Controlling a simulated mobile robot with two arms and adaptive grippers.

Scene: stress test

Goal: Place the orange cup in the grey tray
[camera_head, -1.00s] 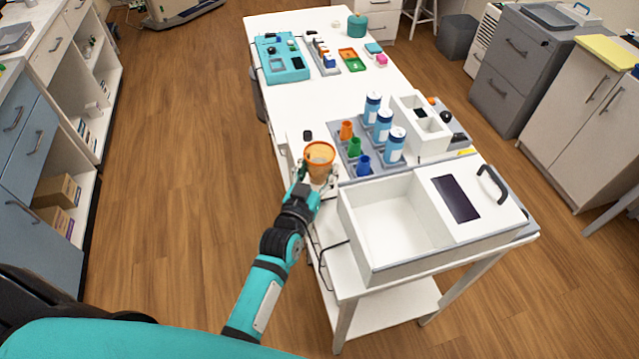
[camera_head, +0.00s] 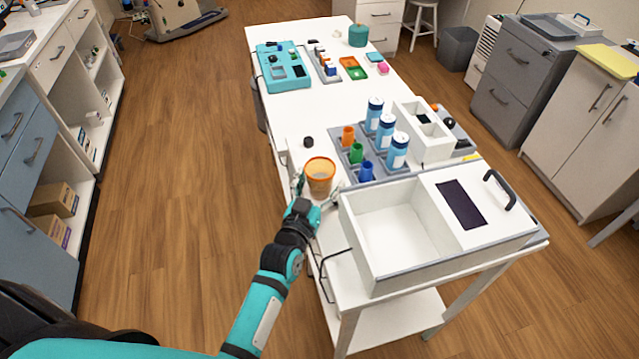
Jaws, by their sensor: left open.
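A large orange cup (camera_head: 320,172) is upright at the left edge of the white table, left of the grey tray (camera_head: 379,177). It appears to stand on the tabletop, though its base is partly hidden by my gripper. My left gripper (camera_head: 317,190) is open at the near side of this cup, one finger on each side. Whether the fingers touch it cannot be told. The tray holds a small orange cup (camera_head: 348,135), a green cup (camera_head: 356,153), a blue cup (camera_head: 366,171) and blue-and-white bottles (camera_head: 397,153). My right gripper is not in view.
An open white box (camera_head: 400,220) with a black handle fills the table's near end. A white divided holder (camera_head: 433,142) stands right of the bottles. A small black object (camera_head: 308,142) lies behind the large cup. The table's middle is mostly clear.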

